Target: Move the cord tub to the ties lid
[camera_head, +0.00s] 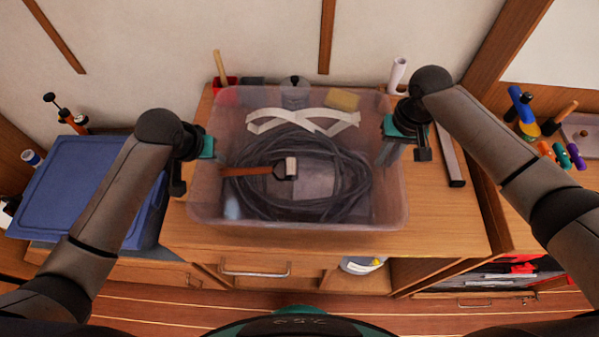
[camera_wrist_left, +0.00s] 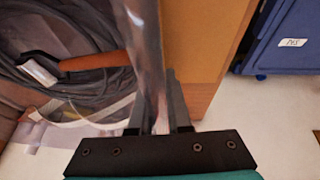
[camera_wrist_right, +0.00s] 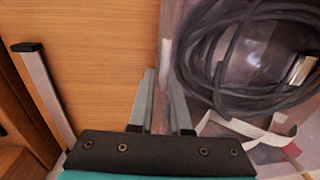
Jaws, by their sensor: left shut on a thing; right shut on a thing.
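The cord tub (camera_head: 300,222) is a clear plastic tub over the wooden cabinet top. It holds coiled dark cord, a wooden-handled brush, a pale strap and a yellowish block. I cannot tell whether its base touches the wood. My left gripper (camera_head: 211,150) is shut on its left wall; the wall shows between the fingers in the left wrist view (camera_wrist_left: 158,105). My right gripper (camera_head: 391,150) is shut on its right wall, also seen in the right wrist view (camera_wrist_right: 162,100). The blue lid (camera_head: 85,185), apparently the ties lid, tops a blue box at the left; its small label shows in the left wrist view (camera_wrist_left: 293,43).
The wooden cabinet top (camera_head: 445,225) is bare at the right except for a long grey bar (camera_head: 450,155). A white roll (camera_head: 397,75) and a red holder (camera_head: 224,82) stand behind the tub. Tools (camera_head: 70,118) stand behind the blue lid, whose top is clear.

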